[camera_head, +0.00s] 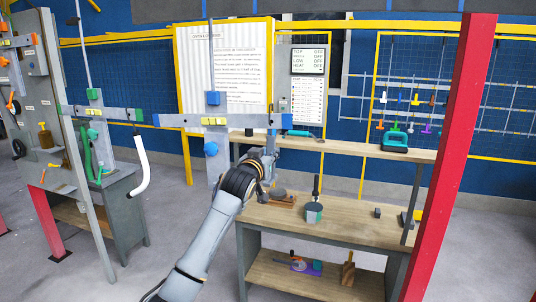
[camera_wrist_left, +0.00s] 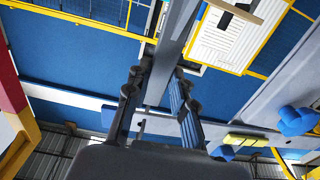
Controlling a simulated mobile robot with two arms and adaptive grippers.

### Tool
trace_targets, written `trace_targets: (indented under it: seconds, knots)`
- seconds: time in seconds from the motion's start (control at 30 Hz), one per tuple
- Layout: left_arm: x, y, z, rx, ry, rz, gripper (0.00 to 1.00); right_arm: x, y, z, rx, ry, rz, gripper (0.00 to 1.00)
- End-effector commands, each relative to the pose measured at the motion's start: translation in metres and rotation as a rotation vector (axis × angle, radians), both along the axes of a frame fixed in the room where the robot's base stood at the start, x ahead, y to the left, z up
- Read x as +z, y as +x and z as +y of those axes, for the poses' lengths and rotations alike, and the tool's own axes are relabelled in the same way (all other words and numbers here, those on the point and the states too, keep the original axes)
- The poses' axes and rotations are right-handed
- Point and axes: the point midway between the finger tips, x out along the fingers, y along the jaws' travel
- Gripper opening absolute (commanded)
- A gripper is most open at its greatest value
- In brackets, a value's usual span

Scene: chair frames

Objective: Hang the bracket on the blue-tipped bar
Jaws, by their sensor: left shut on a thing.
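The blue-tipped bar (camera_head: 180,120) is a grey horizontal bar with blue ends and yellow pieces at its middle, on a grey upright. A blue block sits above its middle and a round blue knob below. In the left wrist view its yellow piece (camera_wrist_left: 245,141) and blue parts show at the right. My left gripper (camera_head: 270,147) is just below the bar's right end, fingers pointing up. In the left wrist view a grey beam runs up past the fingertips (camera_wrist_left: 158,88). My right gripper is out of view.
A similar green-tipped bar (camera_head: 75,110) stands at the left, with a white curved tube (camera_head: 141,165) near it. A wooden workbench (camera_head: 350,225) with tools is behind my arm. A red post (camera_head: 450,150) stands at the right.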

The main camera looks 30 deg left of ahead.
Motion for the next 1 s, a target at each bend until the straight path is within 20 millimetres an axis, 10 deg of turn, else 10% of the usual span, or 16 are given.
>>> trace_targets:
  seconds: [1.0]
  knots:
    - [-0.012,0.000,-0.001,0.000,0.000,-0.001,0.00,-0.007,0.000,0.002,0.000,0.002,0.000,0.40]
